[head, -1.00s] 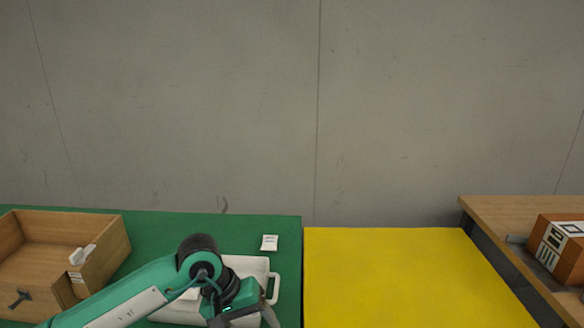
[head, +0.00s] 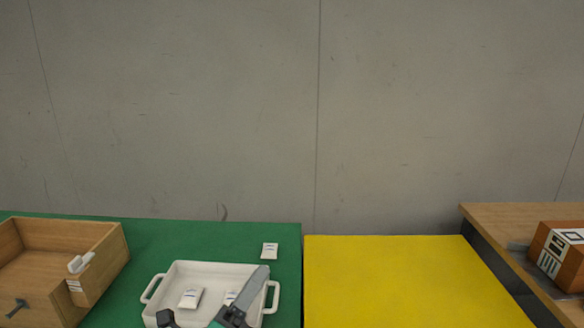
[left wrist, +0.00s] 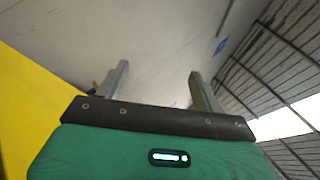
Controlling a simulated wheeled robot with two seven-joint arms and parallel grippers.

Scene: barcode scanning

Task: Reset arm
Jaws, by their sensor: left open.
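My left gripper (head: 243,298) shows at the bottom of the head view, in front of the right part of a white tray (head: 213,268). In the left wrist view its two grey fingers (left wrist: 158,80) stand apart with nothing between them. The gripper points up toward the wall and ceiling there. My right gripper is not in view.
The tray on the green table (head: 150,243) holds white packets (head: 190,299). Another packet (head: 270,251) lies behind it. A wooden box (head: 100,262) stands left. The yellow surface (head: 400,280) is clear. An orange-brown box (head: 560,255) sits on the right table (head: 500,216).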

